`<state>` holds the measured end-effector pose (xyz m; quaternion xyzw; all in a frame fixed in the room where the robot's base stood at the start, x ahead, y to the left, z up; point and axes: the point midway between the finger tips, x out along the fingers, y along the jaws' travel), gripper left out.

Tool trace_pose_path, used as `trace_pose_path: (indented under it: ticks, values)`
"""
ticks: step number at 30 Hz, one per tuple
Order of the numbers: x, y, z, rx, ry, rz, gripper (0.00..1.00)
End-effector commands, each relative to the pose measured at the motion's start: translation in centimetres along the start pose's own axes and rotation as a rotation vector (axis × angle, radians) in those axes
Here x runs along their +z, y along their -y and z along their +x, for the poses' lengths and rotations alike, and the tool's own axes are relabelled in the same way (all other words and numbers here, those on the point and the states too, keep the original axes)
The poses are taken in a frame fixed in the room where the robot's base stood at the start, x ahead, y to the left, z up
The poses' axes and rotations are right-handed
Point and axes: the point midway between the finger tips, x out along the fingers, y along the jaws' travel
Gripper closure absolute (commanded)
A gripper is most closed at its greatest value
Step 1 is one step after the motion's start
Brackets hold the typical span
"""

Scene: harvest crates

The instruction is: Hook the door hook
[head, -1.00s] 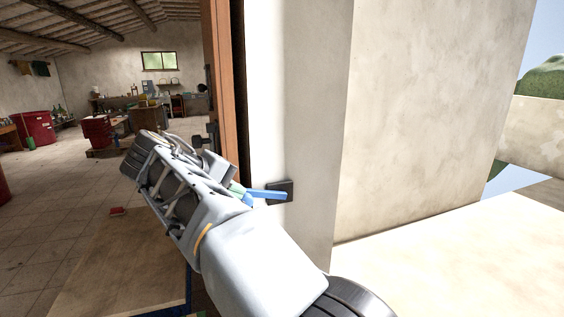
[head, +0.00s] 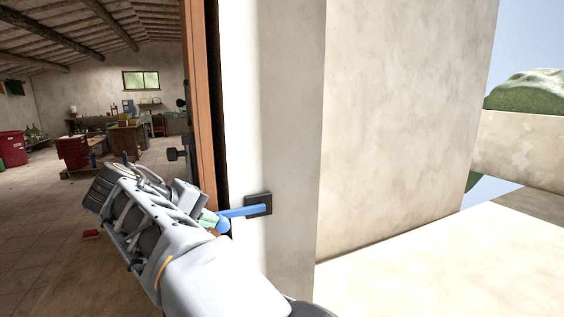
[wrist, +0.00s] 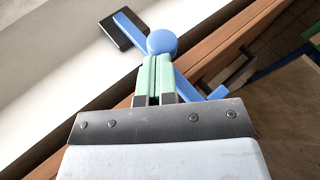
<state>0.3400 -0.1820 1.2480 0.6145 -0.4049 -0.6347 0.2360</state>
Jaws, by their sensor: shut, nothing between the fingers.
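The blue door hook (head: 243,211) is a bar reaching from a dark plate (head: 268,198) on the pale wall to a round knob. In the wrist view the hook's round knob (wrist: 161,42) lies just beyond my fingertips. A blue arm of the hook runs on behind the fingers to an upturned end (wrist: 217,93) at the right. My gripper (head: 212,219) has green fingers, pressed together, with nothing between them. In the wrist view its tips (wrist: 158,58) are at the knob; whether they touch it I cannot tell. My forearm hides part of the hook in the head view.
A brown wooden upright (head: 200,95) stands left of the wall, with a dark fitting (head: 178,154) beside it. It also borders the wall in the wrist view (wrist: 215,50). The room behind has red containers (head: 73,150) and tables. Tiled floor lies open at left.

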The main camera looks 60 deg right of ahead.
Motion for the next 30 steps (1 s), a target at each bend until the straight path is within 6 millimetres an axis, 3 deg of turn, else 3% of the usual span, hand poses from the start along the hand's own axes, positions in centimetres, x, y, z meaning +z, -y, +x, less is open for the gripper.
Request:
trace_pose_path:
  ticks: [8, 16, 18, 24, 30]
  values:
    - [-0.1, -0.4, -0.4, 0.0, 0.001, 0.0, 1.0]
    - [-0.5, -3.5, -3.6, 0.0, 0.003, 0.002, 1.0]
    - [-0.6, -2.2, -4.6, 0.0, -0.001, -0.001, 1.0]
    - [-0.7, -1.4, -8.5, -0.001, -0.002, -0.001, 1.0]
    - [-0.7, -0.9, -11.2, 0.0, 0.0, 0.0, 1.0]
